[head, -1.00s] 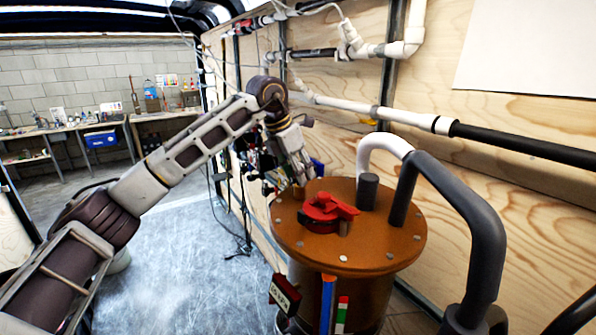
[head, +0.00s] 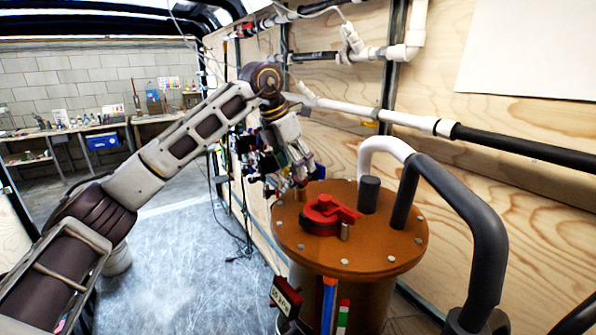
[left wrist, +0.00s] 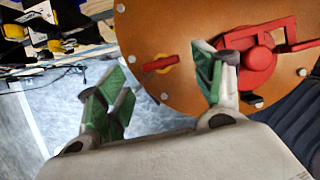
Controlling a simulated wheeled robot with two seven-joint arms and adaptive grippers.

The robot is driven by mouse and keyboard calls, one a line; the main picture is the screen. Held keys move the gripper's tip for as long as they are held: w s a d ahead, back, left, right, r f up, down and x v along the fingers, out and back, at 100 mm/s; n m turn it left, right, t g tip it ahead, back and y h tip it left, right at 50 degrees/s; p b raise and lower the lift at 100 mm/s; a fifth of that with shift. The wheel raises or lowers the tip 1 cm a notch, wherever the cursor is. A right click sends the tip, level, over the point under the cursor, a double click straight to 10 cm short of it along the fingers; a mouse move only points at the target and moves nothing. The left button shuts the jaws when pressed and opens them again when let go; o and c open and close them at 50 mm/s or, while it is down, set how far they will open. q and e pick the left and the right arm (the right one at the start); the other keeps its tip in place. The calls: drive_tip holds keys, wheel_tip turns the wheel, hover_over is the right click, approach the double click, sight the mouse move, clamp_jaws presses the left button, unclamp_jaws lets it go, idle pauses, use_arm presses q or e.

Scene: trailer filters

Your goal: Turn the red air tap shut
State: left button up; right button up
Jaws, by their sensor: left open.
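A small red lever on a yellow base (left wrist: 160,64), which looks like the air tap, sits near the rim of the orange-brown tank lid (left wrist: 140,30) in the left wrist view. I cannot make it out in the head view, where my gripper covers that side. My left gripper (left wrist: 165,88) is open and empty, with the lever beyond and between its green-padded fingers. Its right finger overlaps a larger round red fitting with a handle (left wrist: 262,58). In the head view that fitting (head: 326,214) sits on the lid (head: 375,250), and my left gripper (head: 290,182) is at the lid's far left edge.
A short dark post (head: 369,192) and a thick white and grey hose (head: 470,215) rise from the lid on the right. A small gauge box (head: 286,297) hangs at the tank's front. Pipes (head: 400,120) run along the plywood wall. The floor (head: 170,260) to the left is clear.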

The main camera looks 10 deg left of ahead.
use_arm(q)
drive_tip(key=v, duration=0.8)
drive_tip(key=shift+r, duration=0.2)
drive_tip(key=shift+s+a+f, duration=0.1)
